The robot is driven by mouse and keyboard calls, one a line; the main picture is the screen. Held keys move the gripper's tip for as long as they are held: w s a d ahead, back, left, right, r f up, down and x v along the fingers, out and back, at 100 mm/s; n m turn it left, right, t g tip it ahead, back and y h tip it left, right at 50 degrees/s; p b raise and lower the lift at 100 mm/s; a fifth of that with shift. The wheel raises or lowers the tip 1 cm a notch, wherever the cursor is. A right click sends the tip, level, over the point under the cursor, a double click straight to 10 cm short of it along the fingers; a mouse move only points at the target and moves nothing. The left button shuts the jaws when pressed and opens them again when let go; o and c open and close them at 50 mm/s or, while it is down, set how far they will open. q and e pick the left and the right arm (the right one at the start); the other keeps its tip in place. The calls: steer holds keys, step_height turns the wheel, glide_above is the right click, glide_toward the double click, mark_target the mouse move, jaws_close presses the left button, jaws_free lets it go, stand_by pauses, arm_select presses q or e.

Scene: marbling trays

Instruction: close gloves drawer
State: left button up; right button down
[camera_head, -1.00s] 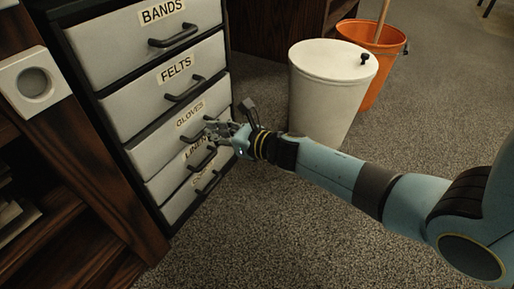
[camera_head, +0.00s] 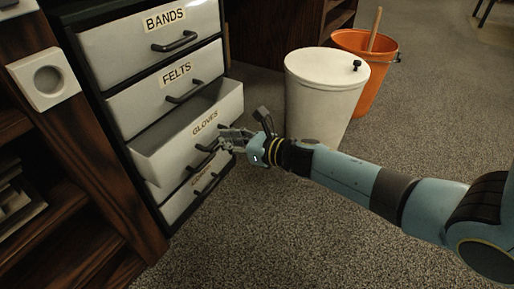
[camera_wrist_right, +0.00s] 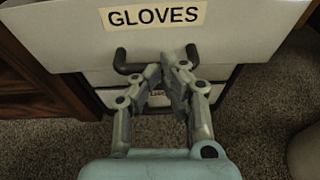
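The gloves drawer (camera_head: 187,147) is the third drawer down in the cabinet, labelled GLOVES. My right gripper (camera_head: 222,143) is at the drawer front. In the right wrist view its two fingers (camera_wrist_right: 163,72) come together on the black handle (camera_wrist_right: 128,66), and they hide the middle of the bar. My left gripper is not in view.
The bands drawer (camera_head: 130,42) and felts drawer (camera_head: 140,106) above are shut. A white lidded bin (camera_head: 318,105) and an orange bucket (camera_head: 382,75) stand right of the cabinet. Dark wooden shelving (camera_head: 95,235) is at left.

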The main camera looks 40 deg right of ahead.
steer(key=d+f+p+v, duration=0.1)
steer(key=p+v, duration=0.3)
steer(key=v, duration=1.5)
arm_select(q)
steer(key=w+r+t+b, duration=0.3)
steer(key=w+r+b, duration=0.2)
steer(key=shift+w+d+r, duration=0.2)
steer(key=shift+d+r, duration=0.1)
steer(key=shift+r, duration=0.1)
arm_select(e)
steer(key=x, duration=1.3)
steer(key=shift+a+f, duration=0.3)
steer(key=shift+a, duration=0.2)
steer(key=shift+w, duration=0.1)
